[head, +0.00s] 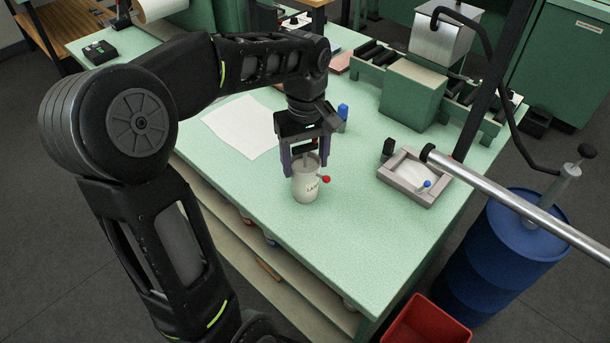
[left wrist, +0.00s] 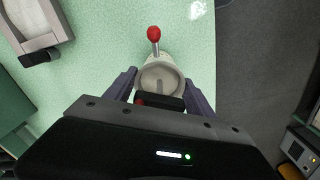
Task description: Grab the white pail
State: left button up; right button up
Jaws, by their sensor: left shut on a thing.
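The white pail (head: 305,184) stands upright on the green table. It has dark lettering on its side and a red-tipped piece sticking out to the right. My left gripper (head: 305,168) comes down from above, with a finger on either side of the pail's upper part, shut on it. In the left wrist view the pail (left wrist: 160,77) sits between the two fingers of the gripper (left wrist: 158,92), and the red knob points away from the gripper. The pail's far side is hidden. My right gripper is not in view.
A white sheet (head: 241,126) lies left of the pail and a blue-capped bottle (head: 343,114) stands behind it. A grey tray (head: 405,190) is to the right. A metal bar (head: 520,205) crosses at right, above a blue drum (head: 500,255). The table front is clear.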

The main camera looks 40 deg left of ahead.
aim_at(306, 145)
pick_arm(q)
grip_shut()
jog(key=shift+w+r, duration=0.1)
jog(key=shift+r, duration=0.4)
notch_tip(306, 145, up, 4)
jog(key=shift+r, duration=0.15)
notch_tip(306, 145, up, 4)
jog(key=shift+f+p, duration=0.1)
jog(key=shift+p, duration=0.8)
jog(key=shift+r+p, duration=0.55)
jog(key=shift+f, duration=0.1)
